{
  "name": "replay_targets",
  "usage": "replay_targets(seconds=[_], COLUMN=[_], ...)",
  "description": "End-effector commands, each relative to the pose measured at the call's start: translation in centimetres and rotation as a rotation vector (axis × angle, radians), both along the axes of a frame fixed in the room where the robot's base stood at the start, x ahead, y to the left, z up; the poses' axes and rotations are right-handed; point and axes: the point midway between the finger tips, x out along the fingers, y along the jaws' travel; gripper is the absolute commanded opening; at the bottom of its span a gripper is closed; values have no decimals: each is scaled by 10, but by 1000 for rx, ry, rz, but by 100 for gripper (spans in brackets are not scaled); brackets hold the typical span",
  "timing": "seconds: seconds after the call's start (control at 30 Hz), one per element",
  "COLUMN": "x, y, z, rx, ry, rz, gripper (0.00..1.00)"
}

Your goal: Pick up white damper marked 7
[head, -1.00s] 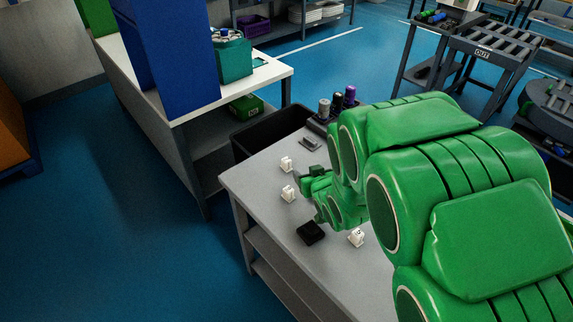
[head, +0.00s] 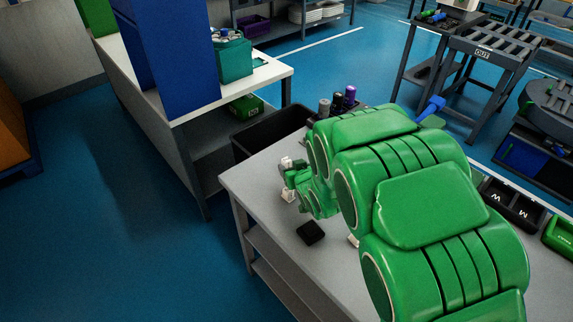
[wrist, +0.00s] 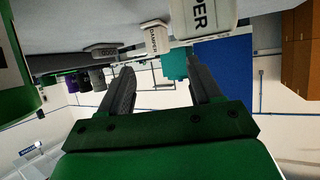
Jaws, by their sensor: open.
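Several white dampers are on the grey bench. One (head: 286,163) is beside my gripper at the far left, another (head: 288,196) is partly covered by it, and a third (head: 353,241) is mostly hidden behind my arm. No number 7 can be read. In the upside-down wrist view, a large white damper (wrist: 203,18) with "PER" showing is close above the right finger. A smaller one marked "DAMPER" (wrist: 156,39) is beyond the fingertips. My gripper (wrist: 158,72), also in the head view (head: 291,176), is open and empty.
A black square block (head: 311,233) lies on the grey bench (head: 262,215) nearer the front. A black bin (head: 262,138) and dark and purple cylinders (head: 337,101) are at the back. Lettered dark trays (head: 513,205) are at the right.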

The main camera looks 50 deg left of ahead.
Motion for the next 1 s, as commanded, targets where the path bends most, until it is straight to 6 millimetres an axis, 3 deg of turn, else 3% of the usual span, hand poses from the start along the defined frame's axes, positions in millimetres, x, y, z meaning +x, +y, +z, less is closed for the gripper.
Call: replay_targets(seconds=[0.27,0.7,1.0], x=[4,18,20], y=[8,39,43], z=[-5,-25,-26], rx=[0,0,0], ry=[0,-1,-1], rz=[0,0,0], gripper=[64,64,64])
